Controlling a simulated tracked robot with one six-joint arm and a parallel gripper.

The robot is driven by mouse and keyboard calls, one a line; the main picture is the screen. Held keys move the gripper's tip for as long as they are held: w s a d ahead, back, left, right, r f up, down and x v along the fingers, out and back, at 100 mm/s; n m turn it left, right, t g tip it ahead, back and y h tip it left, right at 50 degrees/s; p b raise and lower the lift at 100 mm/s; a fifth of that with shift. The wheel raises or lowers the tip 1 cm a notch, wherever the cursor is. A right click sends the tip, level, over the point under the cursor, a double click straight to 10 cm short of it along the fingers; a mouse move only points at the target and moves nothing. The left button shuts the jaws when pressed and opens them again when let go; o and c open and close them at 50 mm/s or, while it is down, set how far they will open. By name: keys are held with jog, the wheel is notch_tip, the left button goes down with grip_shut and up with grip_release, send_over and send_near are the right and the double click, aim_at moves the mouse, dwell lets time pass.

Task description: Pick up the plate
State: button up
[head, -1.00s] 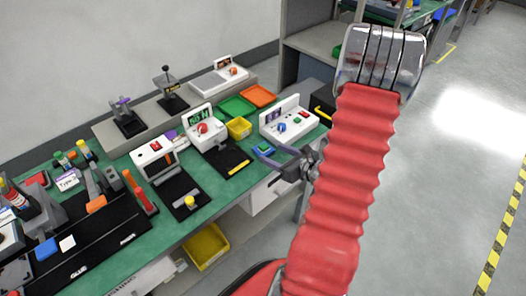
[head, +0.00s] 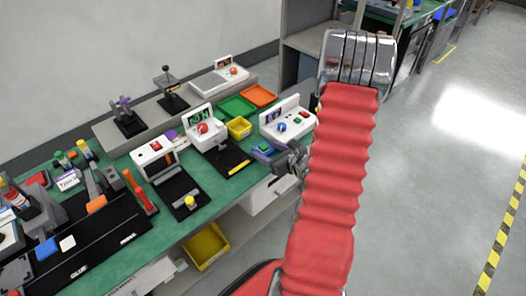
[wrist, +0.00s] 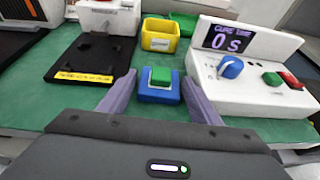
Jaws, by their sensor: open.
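A small blue plate (wrist: 158,91) with a green block (wrist: 161,76) on it lies on the green bench top in front of the white cure-time unit. The blue piece also shows in the head view (head: 263,149). I cannot tell for sure that this is the plate the task names. My gripper (wrist: 158,80) is open, with one purple-grey finger on each side of the blue piece. Gaps show between it and both fingers, and nothing is held. In the head view my gripper (head: 276,160) is at the bench's front edge, partly hidden by my red-sleeved arm.
The white cure-time unit (wrist: 245,75) with knob and buttons stands close on the right. A black fixture (wrist: 95,58) lies to the left. A yellow bin (wrist: 160,34) stands behind. Green (head: 237,106) and orange (head: 259,95) trays lie farther back.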

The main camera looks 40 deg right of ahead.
aim_at(267, 151)
jog(key=shift+c, duration=0.5)
jog(key=c, duration=0.7)
jog(key=shift+r, duration=0.15)
jog(key=shift+r, duration=4.85)
